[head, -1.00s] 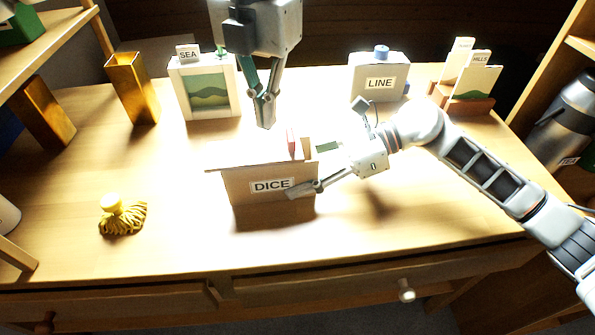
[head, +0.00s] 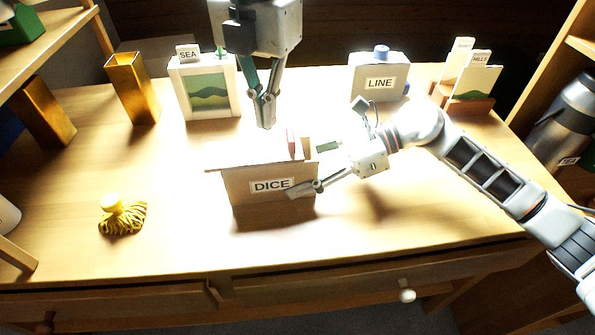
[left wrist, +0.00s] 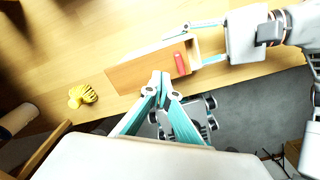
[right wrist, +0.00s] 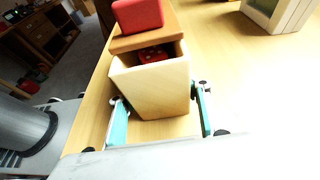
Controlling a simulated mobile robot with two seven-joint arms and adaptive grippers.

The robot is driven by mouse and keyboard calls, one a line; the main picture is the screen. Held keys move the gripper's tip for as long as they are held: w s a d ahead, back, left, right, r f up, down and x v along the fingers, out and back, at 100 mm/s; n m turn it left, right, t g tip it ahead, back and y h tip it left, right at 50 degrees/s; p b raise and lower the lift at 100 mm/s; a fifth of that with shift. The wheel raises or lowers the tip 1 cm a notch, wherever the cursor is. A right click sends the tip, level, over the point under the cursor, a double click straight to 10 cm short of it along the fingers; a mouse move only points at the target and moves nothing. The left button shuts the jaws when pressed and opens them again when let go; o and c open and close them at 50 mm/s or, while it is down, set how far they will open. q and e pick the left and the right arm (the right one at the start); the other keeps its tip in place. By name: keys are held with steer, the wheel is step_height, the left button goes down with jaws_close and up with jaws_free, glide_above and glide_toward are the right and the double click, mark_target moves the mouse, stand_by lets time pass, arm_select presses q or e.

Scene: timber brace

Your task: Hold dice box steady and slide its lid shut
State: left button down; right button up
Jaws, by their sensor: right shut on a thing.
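The dice box (head: 240,188), labelled DICE, stands on the desk. Its wooden lid (head: 235,165) overhangs the left end and leaves the right end open. The red handle block (head: 291,145) stands on the lid near its right end; it also shows in the left wrist view (left wrist: 181,63). In the right wrist view, red dice (right wrist: 152,54) show through the gap beside the lid (right wrist: 150,38). My right gripper (head: 305,172) is shut on the box's right end, one finger on each side. My left gripper (head: 265,125) is shut and empty, above and behind the box.
A yellow tasselled object (head: 122,215) lies at left. The desk front is mostly clear.

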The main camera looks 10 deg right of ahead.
mark_target(269, 148)
arm_select(q)
steer(key=shift+f, duration=0.55)
arm_select(e)
steer(key=shift+r, duration=0.1)
arm_select(q)
steer(key=shift+f, duration=0.35)
steer(key=shift+f, duration=1)
steer(key=shift+f, duration=0.35)
steer(key=shift+f, duration=0.35)
steer(key=shift+r, duration=0.2)
steer(key=shift+d, duration=0.1)
